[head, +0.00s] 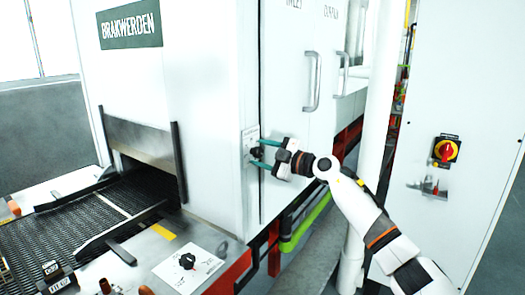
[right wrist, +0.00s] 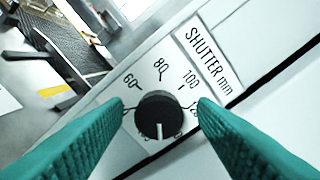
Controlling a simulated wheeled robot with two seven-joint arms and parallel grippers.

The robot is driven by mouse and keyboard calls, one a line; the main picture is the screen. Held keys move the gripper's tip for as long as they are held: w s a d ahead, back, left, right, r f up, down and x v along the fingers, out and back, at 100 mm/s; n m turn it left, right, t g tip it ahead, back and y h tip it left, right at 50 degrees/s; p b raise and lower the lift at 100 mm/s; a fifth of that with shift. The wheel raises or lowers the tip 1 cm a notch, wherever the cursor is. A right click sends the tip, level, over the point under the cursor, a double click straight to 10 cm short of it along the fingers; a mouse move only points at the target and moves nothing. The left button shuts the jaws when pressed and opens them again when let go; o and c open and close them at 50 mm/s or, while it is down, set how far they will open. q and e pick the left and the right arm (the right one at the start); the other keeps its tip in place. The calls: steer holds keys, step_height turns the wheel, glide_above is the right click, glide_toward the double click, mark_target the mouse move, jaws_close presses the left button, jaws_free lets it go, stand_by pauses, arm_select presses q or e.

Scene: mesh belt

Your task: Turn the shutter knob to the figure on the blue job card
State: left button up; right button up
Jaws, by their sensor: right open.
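The shutter knob (right wrist: 160,115) is black and round, on a white plate marked "SHUTTER mm". In the right wrist view its white line points down the picture; the figures 60, 80 and 100 show above it, and others are partly hidden by the knob and fingers. In the head view its plate (head: 250,136) is on the white machine's side. My right gripper (head: 260,152) is open, with its green fingers at the knob. In the right wrist view the fingertips (right wrist: 162,101) lie either side of it; contact cannot be told. I see no blue job card. My left gripper is out of view.
A mesh belt (head: 95,208) runs into the machine (head: 215,90) at left. Another black knob (head: 187,261) sits on a front panel.

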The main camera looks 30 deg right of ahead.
steer(key=shift+w+a+f, duration=0.1)
steer(key=shift+w, duration=0.2)
steer(key=shift+s, duration=0.1)
steer(key=c, duration=1)
